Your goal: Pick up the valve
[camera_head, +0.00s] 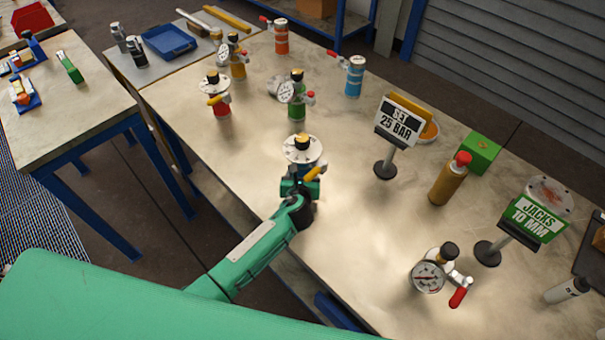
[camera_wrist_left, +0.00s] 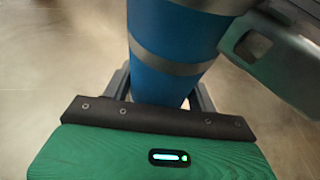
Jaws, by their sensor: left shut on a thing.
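The valve (camera_head: 303,150) near the table's middle has a white round top flange, a black and yellow knob, a yellow lever and a blue body. In the left wrist view its blue body (camera_wrist_left: 178,72) with grey bands stands between my fingers. My left gripper (camera_head: 300,186) is shut on this body, low down, and it also shows in the wrist view (camera_wrist_left: 163,92). The valve looks upright. I cannot tell whether its base touches the table. My right gripper is not in view.
Other valves, red (camera_head: 221,98), green (camera_head: 297,105) and blue (camera_head: 354,78), stand behind. A "25 BAR" sign (camera_head: 400,122), a brown bottle (camera_head: 447,182) and a gauge valve (camera_head: 437,270) with red lever stand to the right. The table (camera_head: 350,225) is bare right of my gripper.

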